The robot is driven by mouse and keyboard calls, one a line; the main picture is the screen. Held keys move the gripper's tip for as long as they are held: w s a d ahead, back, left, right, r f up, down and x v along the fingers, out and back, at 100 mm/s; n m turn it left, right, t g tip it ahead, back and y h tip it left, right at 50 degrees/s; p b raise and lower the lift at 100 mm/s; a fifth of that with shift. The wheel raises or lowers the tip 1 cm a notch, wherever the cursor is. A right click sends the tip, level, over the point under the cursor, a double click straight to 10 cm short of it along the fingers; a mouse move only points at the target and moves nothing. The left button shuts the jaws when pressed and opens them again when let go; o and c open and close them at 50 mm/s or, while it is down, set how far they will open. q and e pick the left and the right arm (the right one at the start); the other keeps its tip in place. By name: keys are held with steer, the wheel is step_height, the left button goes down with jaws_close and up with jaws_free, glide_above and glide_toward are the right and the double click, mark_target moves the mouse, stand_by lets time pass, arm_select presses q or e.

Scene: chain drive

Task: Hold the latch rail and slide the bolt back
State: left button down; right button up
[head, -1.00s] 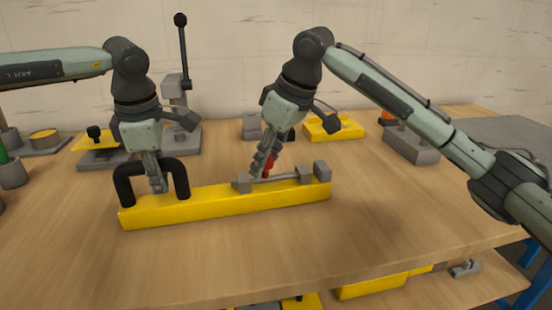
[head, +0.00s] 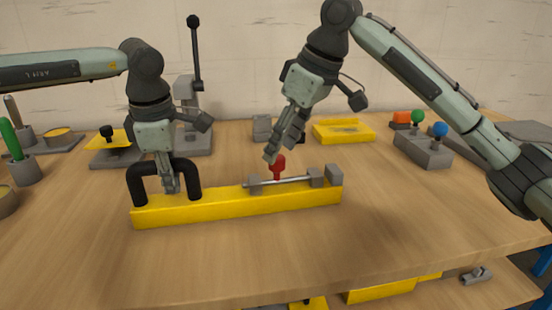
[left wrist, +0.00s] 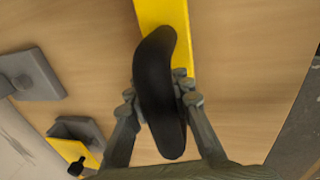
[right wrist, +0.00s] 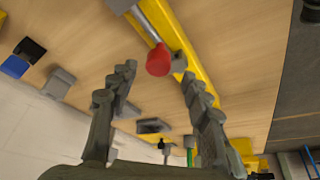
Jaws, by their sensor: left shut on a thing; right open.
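The latch rail (head: 222,208) is a long yellow bar lying on the table, with a black arched handle (head: 194,178) at its left end. My left gripper (head: 172,188) is shut on this handle; the left wrist view shows the fingers on both sides of the handle (left wrist: 155,75). The bolt (head: 290,180) is a thin grey rod through grey brackets on the rail's right part, with a red knob (head: 278,166) standing up. My right gripper (head: 272,152) is open and empty, just above the knob. In the right wrist view the knob (right wrist: 158,60) shows beyond the open fingertips.
A grey end block (head: 334,175) stands at the rail's right end. Behind are a grey lever stand (head: 190,100), a yellow tray (head: 343,131) and a grey block with coloured knobs (head: 424,150). The table in front of the rail is clear.

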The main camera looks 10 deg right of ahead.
steer(key=v, duration=0.7)
steer(key=shift+f, duration=0.1)
arm_select(q)
steer(key=c, duration=1.3)
jaws_free()
